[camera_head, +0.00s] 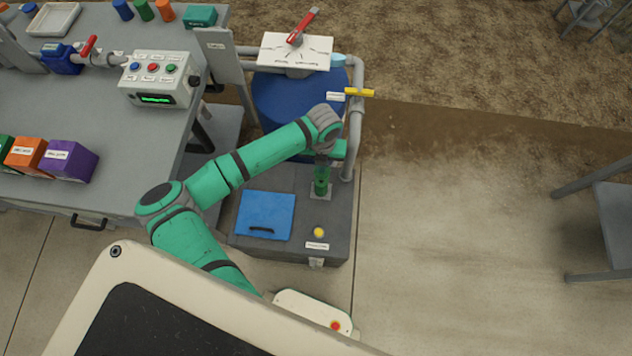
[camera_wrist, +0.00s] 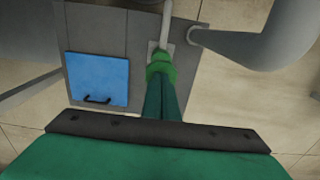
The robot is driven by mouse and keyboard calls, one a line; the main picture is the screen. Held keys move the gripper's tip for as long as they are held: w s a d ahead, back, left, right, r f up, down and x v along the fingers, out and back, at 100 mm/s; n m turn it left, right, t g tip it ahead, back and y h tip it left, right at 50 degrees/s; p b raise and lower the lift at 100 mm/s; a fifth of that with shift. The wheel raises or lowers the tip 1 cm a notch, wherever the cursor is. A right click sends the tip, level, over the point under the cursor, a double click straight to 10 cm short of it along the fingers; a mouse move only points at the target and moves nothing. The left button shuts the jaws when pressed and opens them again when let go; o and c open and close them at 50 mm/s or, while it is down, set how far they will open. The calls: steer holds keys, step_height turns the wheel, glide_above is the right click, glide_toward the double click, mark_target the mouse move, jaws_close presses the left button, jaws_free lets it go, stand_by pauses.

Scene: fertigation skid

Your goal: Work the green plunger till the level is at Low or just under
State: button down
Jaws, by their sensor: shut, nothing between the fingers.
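The green plunger (camera_head: 321,187) stands upright on a small light plate on the grey skid top. Its green top also shows in the wrist view (camera_wrist: 160,62), straight ahead of my fingers. My gripper (camera_head: 322,163) is over the plunger, pointing down. In the wrist view my gripper's (camera_wrist: 161,82) dark green fingers are together and empty, with their tips at the plunger's top. I cannot tell whether they touch it. My fingers and hand hide part of the plunger. I cannot make out a level mark reading Low in either view.
A blue hatch (camera_head: 265,216) and a yellow knob (camera_head: 318,232) are on the skid top. A blue tank (camera_head: 280,100), a yellow-handled valve (camera_head: 358,92) and grey pipes stand behind. A control box (camera_head: 160,80) is on the left bench. Open floor (camera_head: 450,230) lies right.

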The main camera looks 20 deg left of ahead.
steer(key=shift+d+f, duration=0.15)
steer(key=shift+f, duration=1.4)
steer(key=shift+w+f, duration=0.1)
steer(key=shift+f, duration=1.35)
steer(key=shift+r, duration=3.5)
